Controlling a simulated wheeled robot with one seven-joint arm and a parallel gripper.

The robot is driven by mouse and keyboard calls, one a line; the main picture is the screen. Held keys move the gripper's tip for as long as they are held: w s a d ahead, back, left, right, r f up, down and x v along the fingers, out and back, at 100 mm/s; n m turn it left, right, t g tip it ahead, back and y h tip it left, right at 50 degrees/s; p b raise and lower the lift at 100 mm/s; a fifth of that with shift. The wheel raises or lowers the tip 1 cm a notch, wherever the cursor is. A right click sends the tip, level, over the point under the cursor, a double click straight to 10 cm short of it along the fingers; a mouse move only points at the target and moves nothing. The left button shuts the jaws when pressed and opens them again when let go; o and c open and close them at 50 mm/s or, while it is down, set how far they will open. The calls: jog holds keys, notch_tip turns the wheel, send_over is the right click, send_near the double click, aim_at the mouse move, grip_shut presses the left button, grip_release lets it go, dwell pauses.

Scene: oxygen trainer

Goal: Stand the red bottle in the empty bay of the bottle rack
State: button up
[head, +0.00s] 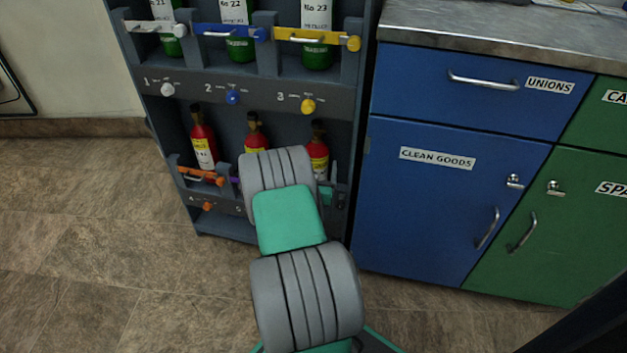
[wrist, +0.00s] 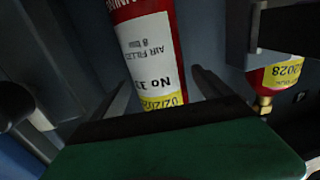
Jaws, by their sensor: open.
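The red bottle (head: 318,152) stands upright in the right-hand bay of the lower row of the grey bottle rack (head: 205,90). Its white and yellow label shows in the wrist view (wrist: 147,50). My gripper (wrist: 163,92) is open, with one finger on each side of this bottle; I cannot tell whether either finger touches it. In the head view my arm hides much of the gripper and the bottle's lower part. No empty bay shows; all the lower bays in view hold red bottles.
Two other red bottles stand left of it, at the left (head: 202,140) and middle (head: 255,130). An orange gate bar (head: 200,176) crosses the left one. Green bottles (head: 317,50) fill the row above. A blue cabinet (head: 440,200) stands close on the right. Floor is clear at left.

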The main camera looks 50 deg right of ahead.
jog(key=v, duration=1)
jog(key=w+a+r+n+g+y, duration=0.1)
jog(key=w+a+n+g+y, duration=0.15)
jog(key=a+y, duration=0.65)
jog(key=w+a+r+n+g+y, duration=0.1)
jog(key=w+a+n+g+y, duration=0.15)
jog(key=a, duration=1.35)
jog(key=s+a+r+n+g+y, duration=0.1)
jog(key=s+a+n+y, duration=0.1)
jog(key=a, duration=0.4)
jog(key=s+a+r+n+g+y, duration=0.1)
jog(key=s+a+r+n+y, duration=0.1)
jog(key=s+a+n, duration=0.2)
jog(key=shift+s+a+r+n, duration=0.15)
jog(key=shift+s+a+n, duration=0.25)
jog(key=shift+s+a, duration=0.55)
